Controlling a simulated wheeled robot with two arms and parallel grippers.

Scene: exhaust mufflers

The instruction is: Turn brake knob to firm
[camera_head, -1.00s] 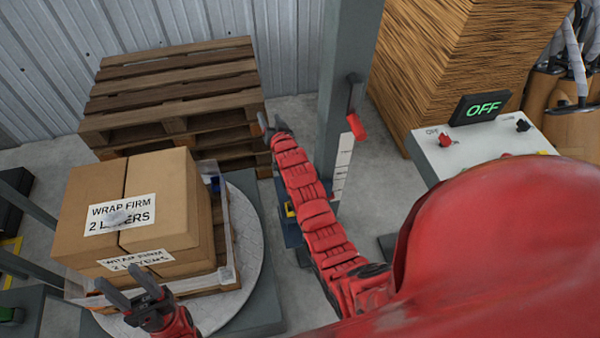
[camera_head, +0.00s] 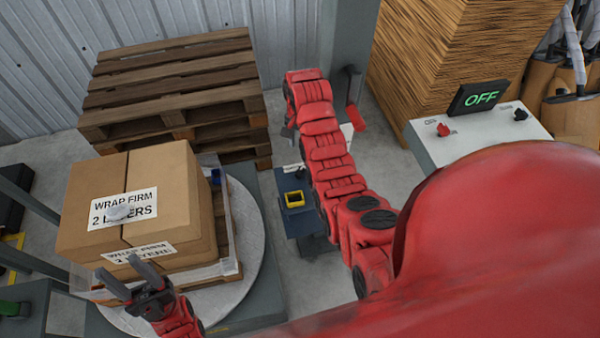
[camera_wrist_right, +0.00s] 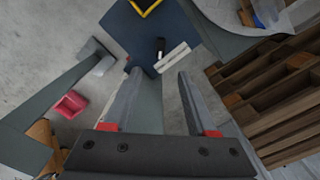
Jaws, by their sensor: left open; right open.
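In the right wrist view, a small black knob (camera_wrist_right: 160,47) stands on the dark blue carriage (camera_wrist_right: 195,50) beside a white label plate (camera_wrist_right: 172,58). I take it as the brake knob; its markings are too small to read. My right gripper (camera_wrist_right: 157,86) is open and empty, with the knob just beyond the gap between its fingertips, apart from them. In the head view, the blue carriage (camera_head: 302,222) is partly behind my right arm, and the knob is hidden. My left gripper (camera_head: 126,281) is open and empty in front of the carton load.
Cartons (camera_head: 135,205) marked "WRAP FIRM 2 LAYERS" stand on a pallet on the round turntable (camera_head: 255,228). A grey column with a red-handled lever (camera_head: 355,118) rises beside my right arm. A control box (camera_head: 465,133) with an "OFF" display stands right. Stacked pallets (camera_head: 170,85) stand behind.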

